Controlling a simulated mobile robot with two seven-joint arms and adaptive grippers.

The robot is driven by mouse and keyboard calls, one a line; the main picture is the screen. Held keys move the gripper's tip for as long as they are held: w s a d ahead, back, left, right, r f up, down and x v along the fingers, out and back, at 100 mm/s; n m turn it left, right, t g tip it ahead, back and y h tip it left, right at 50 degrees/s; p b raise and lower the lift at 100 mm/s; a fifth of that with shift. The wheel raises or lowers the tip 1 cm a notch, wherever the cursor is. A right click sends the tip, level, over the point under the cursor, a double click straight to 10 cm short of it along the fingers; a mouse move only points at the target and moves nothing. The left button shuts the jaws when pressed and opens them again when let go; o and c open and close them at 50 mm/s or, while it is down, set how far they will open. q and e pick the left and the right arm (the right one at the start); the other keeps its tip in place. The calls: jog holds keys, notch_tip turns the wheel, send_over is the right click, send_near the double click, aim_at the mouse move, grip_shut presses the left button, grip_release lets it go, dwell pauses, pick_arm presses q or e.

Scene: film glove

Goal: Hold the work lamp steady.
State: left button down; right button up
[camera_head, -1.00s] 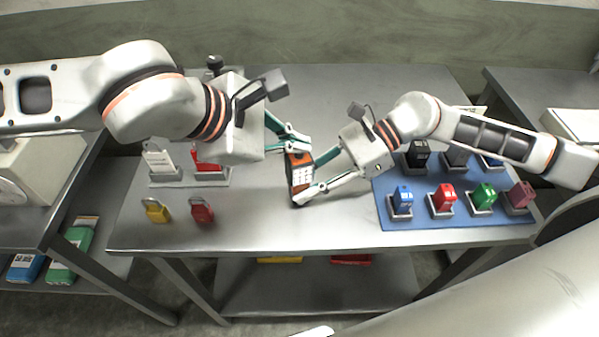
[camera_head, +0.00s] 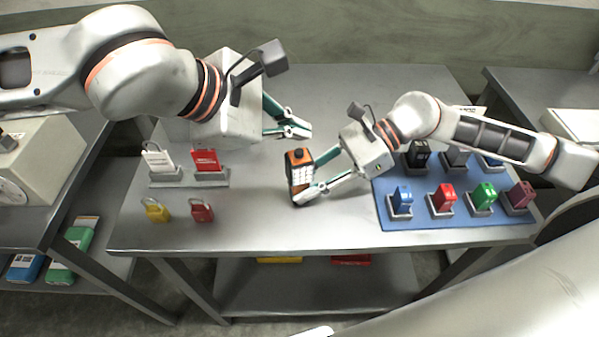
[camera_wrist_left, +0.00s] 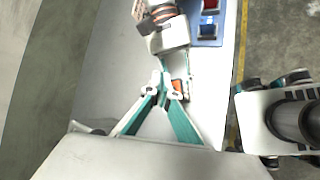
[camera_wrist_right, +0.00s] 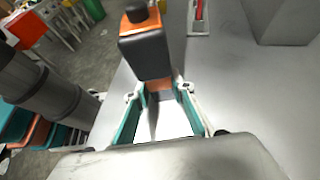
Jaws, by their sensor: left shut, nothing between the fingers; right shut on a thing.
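The work lamp (camera_head: 299,172) is an orange and black block with a grid of white lights on its front and a black knob on top. It stands roughly upright over the middle of the table. My right gripper (camera_head: 311,178) is shut on it from the right; the right wrist view shows its dark back and orange top (camera_wrist_right: 140,22) beyond the fingers. My left gripper (camera_head: 301,132) is shut and empty, above and behind the lamp, apart from it. In the left wrist view only a small orange part of the lamp (camera_wrist_left: 177,86) shows past the fingertips.
A blue mat (camera_head: 400,222) with several coloured blocks in holders lies at the right of the table. The front middle is clear.

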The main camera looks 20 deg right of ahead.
aim_at(296, 154)
pick_arm(q)
notch_tip(296, 154, up, 5)
jog(key=shift+f, duration=0.1)
dwell(0.4)
pick_arm(e)
jog(key=o, duration=0.9)
